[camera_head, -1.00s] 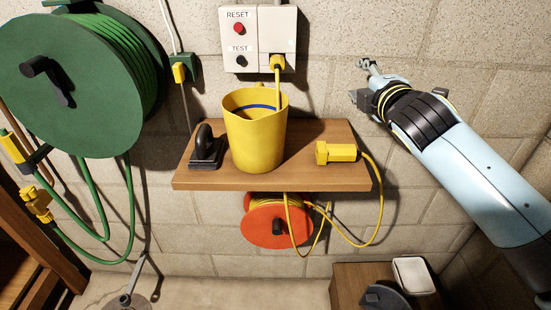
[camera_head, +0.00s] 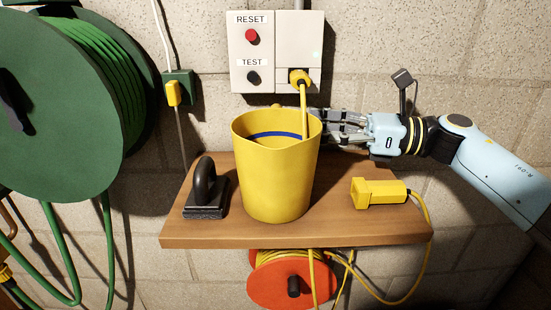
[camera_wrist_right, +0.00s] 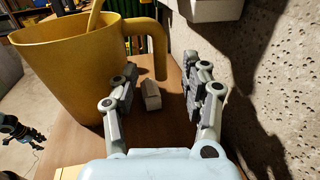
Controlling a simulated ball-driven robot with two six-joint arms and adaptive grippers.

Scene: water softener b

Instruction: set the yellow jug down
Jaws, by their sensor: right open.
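The yellow jug (camera_head: 275,175) stands upright on the wooden shelf (camera_head: 225,238), with a blue line inside near its rim. My right gripper (camera_head: 327,125) is just behind and right of the jug, its tips partly hidden by it. In the right wrist view my right gripper (camera_wrist_right: 160,68) is open, its fingers apart. There the jug (camera_wrist_right: 70,75) fills the left side, and its handle (camera_wrist_right: 152,28) hangs down ahead of the gap between the fingers. I cannot tell whether the handle lies between them. A dark jointed shape (camera_wrist_right: 20,130) at lower left may be my left gripper.
A black-handled tool (camera_head: 206,190) stands left of the jug, and a yellow connector (camera_head: 378,193) with cable lies right of it. A control box (camera_head: 272,52) with a plugged-in yellow cable is on the wall. A green hose reel (camera_head: 55,100) is left; an orange reel (camera_head: 290,282) hangs below.

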